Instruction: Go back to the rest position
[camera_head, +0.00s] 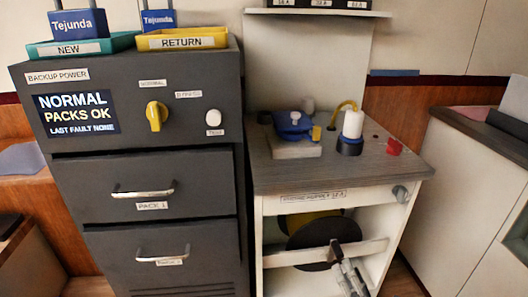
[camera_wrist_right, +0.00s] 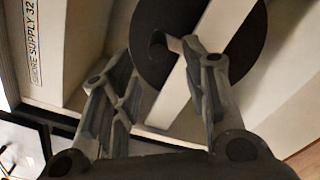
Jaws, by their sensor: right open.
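My right gripper (camera_head: 342,262) is low in front of the white bench, near its open lower shelf. In the right wrist view its two fingers (camera_wrist_right: 160,75) stand apart with nothing held between them. A white rail (camera_wrist_right: 195,75) and a dark round disc (camera_wrist_right: 233,42) lie behind the fingers; whether they touch is hard to tell. My left gripper is in neither view.
A dark cabinet (camera_head: 200,170) with a yellow knob (camera_head: 156,115) and two handled drawers stands at left, with a teal tray (camera_head: 110,43) and a yellow tray (camera_head: 222,40) on top. The bench top (camera_head: 355,178) holds small devices. Floor (camera_head: 400,283) shows at bottom right.

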